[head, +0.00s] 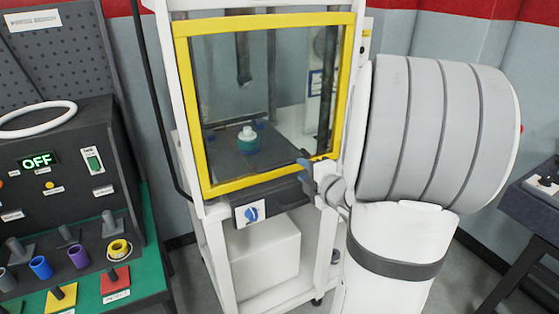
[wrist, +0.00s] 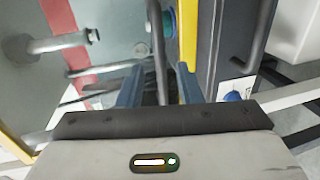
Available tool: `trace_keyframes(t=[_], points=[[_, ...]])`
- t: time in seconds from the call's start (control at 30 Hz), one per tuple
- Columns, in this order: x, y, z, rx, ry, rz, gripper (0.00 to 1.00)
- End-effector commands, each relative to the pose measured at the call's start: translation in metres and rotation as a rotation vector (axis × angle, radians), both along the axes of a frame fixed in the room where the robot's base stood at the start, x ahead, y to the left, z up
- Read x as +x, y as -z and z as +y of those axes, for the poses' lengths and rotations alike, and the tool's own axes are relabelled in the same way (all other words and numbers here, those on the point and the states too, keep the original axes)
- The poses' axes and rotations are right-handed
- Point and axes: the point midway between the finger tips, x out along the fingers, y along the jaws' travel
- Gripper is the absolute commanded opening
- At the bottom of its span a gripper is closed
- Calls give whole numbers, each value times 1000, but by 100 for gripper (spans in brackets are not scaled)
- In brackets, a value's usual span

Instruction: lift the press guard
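The press guard (head: 192,110) is a clear pane in a yellow frame on the front of the white press. It is down, its lower edge just above the dark press bed front. My gripper (head: 313,167) is at the guard's lower right corner. In the wrist view, my gripper (wrist: 159,88) has its two blue-grey fingers apart. A dark bar (wrist: 159,40) runs between them, with gaps visible on both sides; it looks like the guard's handle. The guard's yellow edge (wrist: 187,40) lies just right of the bar. Whether anything touches the bar is unclear.
Behind the pane, a white-topped teal part (head: 248,140) stands on the dark bed. A blue knob (head: 252,212) on a white plate is below the guard. A control bench (head: 60,160) reading OFF stands left; a dark table (head: 540,200) stands right.

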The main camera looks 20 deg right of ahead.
Motion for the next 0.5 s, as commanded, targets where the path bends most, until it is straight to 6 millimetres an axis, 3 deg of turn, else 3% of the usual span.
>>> trace_keyframes(t=[0.5], points=[[66, 13, 3, -4, -8, -3, 32]])
